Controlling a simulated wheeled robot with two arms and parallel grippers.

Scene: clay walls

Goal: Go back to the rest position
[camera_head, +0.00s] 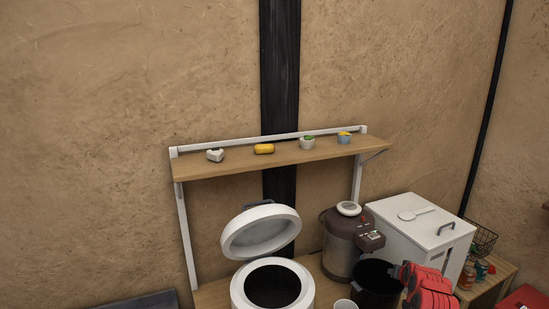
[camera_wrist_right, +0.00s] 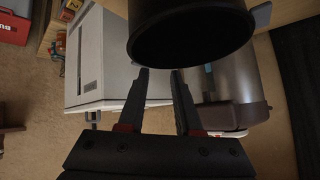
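My right gripper (camera_head: 401,272) is at the lower right of the head view, on a red arm, beside a black pot (camera_head: 376,282). In the right wrist view the two dark fingers of the gripper (camera_wrist_right: 160,72) stand apart with nothing seen between them. The black pot (camera_wrist_right: 190,35) is just beyond the fingertips in that view; I cannot tell whether they touch it. My left gripper is not in view.
An open rice cooker (camera_head: 240,290), a dispenser (camera_head: 341,250) and a white box (camera_head: 420,235) with a spoon stand around the pot. A cup (camera_head: 345,304) is near it. A wooden shelf (camera_head: 225,168) holding several small items is above. A wire basket (camera_head: 482,240) is at right.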

